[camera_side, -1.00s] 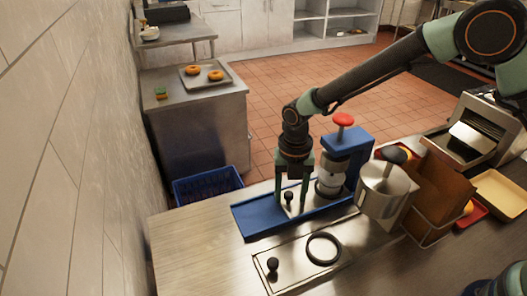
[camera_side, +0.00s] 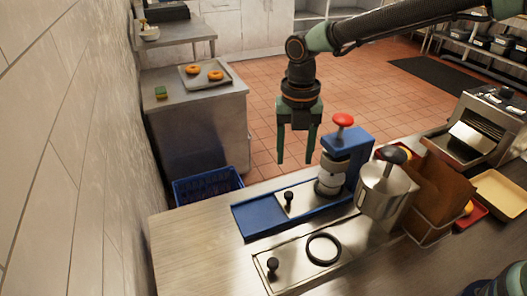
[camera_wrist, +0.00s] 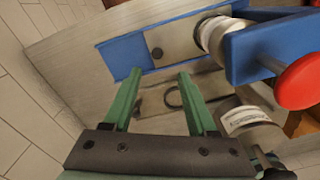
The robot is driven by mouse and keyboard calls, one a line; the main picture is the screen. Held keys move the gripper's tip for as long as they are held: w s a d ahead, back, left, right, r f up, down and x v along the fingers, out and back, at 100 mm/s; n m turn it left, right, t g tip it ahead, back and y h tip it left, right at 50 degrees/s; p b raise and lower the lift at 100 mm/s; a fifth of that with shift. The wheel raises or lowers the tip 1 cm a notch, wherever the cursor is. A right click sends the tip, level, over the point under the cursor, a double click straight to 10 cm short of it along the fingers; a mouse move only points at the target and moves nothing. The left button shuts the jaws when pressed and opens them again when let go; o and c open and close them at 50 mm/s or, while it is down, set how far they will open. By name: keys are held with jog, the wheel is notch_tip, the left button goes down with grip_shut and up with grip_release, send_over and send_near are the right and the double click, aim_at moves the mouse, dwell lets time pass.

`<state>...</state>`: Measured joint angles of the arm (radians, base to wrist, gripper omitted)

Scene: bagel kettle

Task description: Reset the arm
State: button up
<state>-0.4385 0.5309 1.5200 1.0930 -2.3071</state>
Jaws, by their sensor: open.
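My gripper (camera_side: 296,160) is open and empty, with its two green fingers pointing down. In the side view it hangs above and behind the blue press base (camera_side: 258,216), clear of it. The wrist view shows the open fingers (camera_wrist: 155,88) with nothing between them. A steel plate with a black knob (camera_side: 289,197) lies in the blue base. The blue press (camera_side: 348,145) with its red knob (camera_side: 343,120) stands just right of my gripper; the red knob is also in the wrist view (camera_wrist: 299,82).
A steel plate with a black ring (camera_side: 323,249) lies at the counter's front. A blue crate (camera_side: 207,187) is on the floor. A tray (camera_side: 206,86) holds two bagels.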

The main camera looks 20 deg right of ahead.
jog(key=w+d+r+m+t+y, duration=0.1)
jog(key=w+d+r+m+t, duration=0.25)
jog(key=d+r+m, duration=0.5)
jog(key=s+d+r+m+t, duration=0.1)
jog(key=s+d+m, duration=0.4)
jog(key=s+m, duration=0.3)
jog(key=s+d+r+m+t+h, duration=0.1)
jog(key=s+d+m, duration=0.5)
jog(key=m, duration=0.9)
jog(key=s, duration=0.3)
jog(key=shift+s+d, duration=0.2)
jog(key=shift+s, duration=0.05)
jog(key=shift+r, duration=0.15)
